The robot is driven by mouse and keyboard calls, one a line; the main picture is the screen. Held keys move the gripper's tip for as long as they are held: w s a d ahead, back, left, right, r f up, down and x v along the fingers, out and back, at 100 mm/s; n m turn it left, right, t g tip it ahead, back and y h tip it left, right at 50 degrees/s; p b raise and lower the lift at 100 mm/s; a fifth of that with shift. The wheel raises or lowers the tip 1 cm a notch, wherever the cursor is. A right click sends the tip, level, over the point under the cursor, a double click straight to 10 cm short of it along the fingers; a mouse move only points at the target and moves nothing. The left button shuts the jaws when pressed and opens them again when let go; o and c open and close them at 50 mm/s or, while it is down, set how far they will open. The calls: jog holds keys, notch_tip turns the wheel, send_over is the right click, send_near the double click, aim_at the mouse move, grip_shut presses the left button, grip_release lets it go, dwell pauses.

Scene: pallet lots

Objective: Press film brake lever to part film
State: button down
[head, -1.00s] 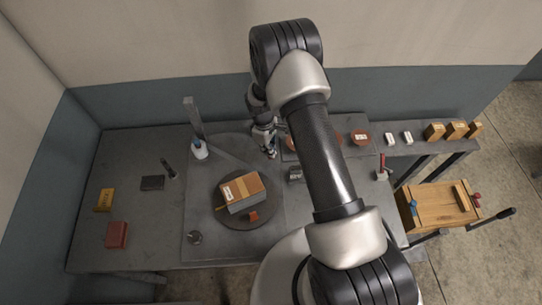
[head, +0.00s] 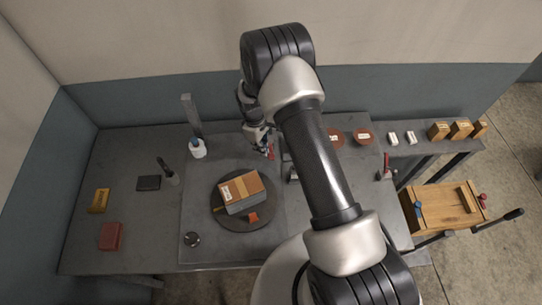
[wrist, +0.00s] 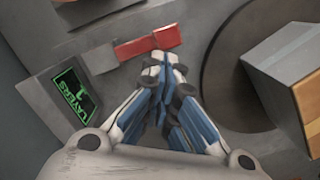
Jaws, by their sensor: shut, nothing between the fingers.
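A red bar, which looks like the film brake lever (wrist: 148,45), lies just beyond my fingertips in the wrist view. A bit of red also shows beside the fingertips in the head view. My gripper (wrist: 165,62) is shut with nothing between its fingers. Its tips are close to the bar's right part; I cannot tell whether they touch it. In the head view my gripper (head: 264,152) is behind and right of the round turntable (head: 216,209). A taped carton load (head: 241,188) stands on the turntable. I cannot make out any film.
A small screen reading LAYERS 1 (wrist: 72,97) is left of my gripper. A grey post (head: 191,113) and a white bottle-like object (head: 197,148) stand at the back left. A yellow block (head: 99,200) and a red block (head: 111,236) lie far left.

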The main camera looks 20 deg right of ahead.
jog(key=shift+d+r, duration=0.1)
notch_tip(320, 180, up, 12)
jog(key=a, duration=0.1)
jog(key=shift+w, duration=0.35)
dwell(0.5)
